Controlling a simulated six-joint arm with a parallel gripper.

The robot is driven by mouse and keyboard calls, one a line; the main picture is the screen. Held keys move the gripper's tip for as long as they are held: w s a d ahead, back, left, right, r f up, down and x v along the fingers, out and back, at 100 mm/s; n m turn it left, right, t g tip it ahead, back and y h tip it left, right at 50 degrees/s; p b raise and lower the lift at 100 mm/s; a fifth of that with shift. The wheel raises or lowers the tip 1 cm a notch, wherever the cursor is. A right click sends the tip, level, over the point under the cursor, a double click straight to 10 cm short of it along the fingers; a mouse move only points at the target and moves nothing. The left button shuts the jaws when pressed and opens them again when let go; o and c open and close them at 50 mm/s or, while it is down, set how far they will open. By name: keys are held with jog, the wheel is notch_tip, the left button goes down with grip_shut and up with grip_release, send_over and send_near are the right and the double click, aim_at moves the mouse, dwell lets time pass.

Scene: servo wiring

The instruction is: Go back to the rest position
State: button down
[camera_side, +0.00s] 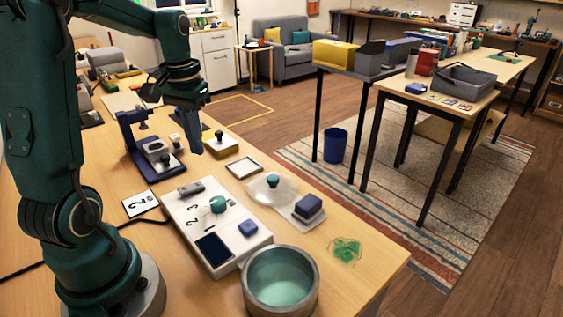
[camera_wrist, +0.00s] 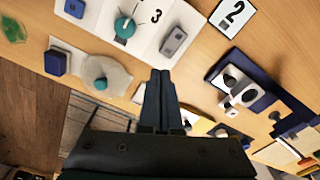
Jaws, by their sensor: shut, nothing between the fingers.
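My gripper (camera_side: 194,143) hangs above the bench, pointing down, between the blue fixture and the room side of the bench. In the wrist view its two fingers (camera_wrist: 160,80) lie together, with nothing between them. Below and nearer the side camera is the white board (camera_side: 177,207) with a teal knob (camera_side: 217,204), a blue block (camera_side: 248,227) and a grey switch-like part (camera_side: 191,188). The board also shows at the top of the wrist view (camera_wrist: 100,22). My gripper is apart from all of these.
A dark blue fixture (camera_side: 127,127) stands left of my gripper. A clear lid with a teal knob (camera_side: 273,181), a blue block on a pad (camera_side: 308,206), a round bowl (camera_side: 279,282) and a green tangle (camera_side: 345,249) lie along the bench. A number card (camera_side: 139,203) lies beside the board.

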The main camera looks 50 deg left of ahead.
jog(key=s+d+r+m+t, duration=0.1)
jog(key=s+d+m+t, duration=0.1)
jog(key=d, duration=0.6)
jog(key=s+d+r+m+t, duration=0.2)
jog(key=s+d, duration=0.3)
jog(key=d, duration=0.4)
jog(key=shift+s+d+m+t, duration=0.15)
jog(key=shift+d+m+t, duration=0.05)
jog(key=shift+m+t, duration=0.45)
jog(key=shift+r, duration=0.1)
